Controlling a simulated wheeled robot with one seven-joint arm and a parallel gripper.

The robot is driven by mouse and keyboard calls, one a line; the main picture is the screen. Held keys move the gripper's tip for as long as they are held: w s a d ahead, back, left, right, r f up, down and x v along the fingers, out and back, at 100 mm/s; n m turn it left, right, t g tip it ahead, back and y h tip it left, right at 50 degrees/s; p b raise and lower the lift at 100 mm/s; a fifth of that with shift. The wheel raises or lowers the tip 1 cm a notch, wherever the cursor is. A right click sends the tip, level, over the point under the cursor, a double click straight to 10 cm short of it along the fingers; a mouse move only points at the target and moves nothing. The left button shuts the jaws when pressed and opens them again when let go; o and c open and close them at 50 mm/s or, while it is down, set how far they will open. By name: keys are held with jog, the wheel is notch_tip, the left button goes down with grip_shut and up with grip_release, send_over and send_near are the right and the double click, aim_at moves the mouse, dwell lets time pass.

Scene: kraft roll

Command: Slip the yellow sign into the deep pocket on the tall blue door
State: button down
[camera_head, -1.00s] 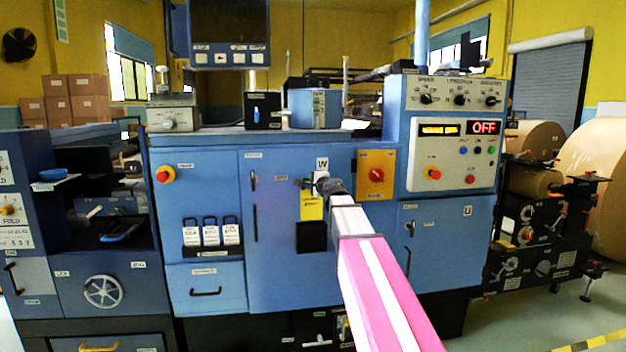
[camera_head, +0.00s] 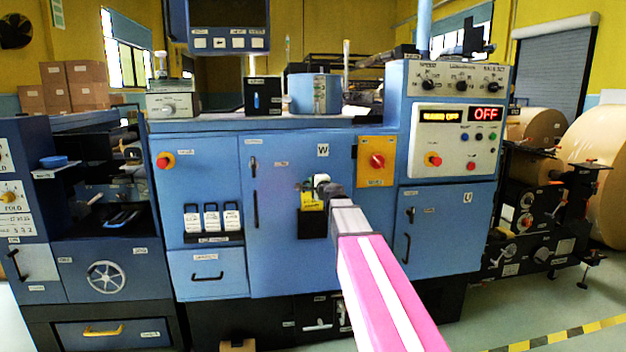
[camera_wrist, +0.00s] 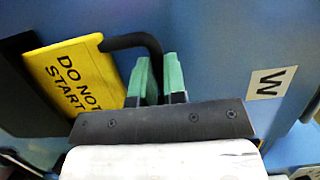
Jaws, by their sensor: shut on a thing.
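The yellow sign (camera_wrist: 75,75) reads "DO NOT START" in the wrist view. A black hooked handle (camera_wrist: 135,40) runs from it to the green fingers of my gripper (camera_wrist: 160,78), which are shut on this handle. In the head view the sign (camera_head: 312,201) is upright, in front of the tall blue door (camera_head: 280,255). The black pocket (camera_head: 312,226) is directly below it; the pocket also shows at the left of the wrist view (camera_wrist: 15,90). The sign's lower edge overlaps the pocket's upper part. I cannot tell whether it is inside or in front.
A label "W" (camera_head: 322,150) is on the door above the pocket. An orange panel with a red knob (camera_head: 376,161) is right of my gripper.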

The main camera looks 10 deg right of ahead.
jog(key=shift+f, duration=2.95)
jog(key=c, duration=1.1)
grip_release()
jog(key=shift+s, duration=0.1)
jog(key=v, duration=1)
jog(key=shift+s, duration=0.3)
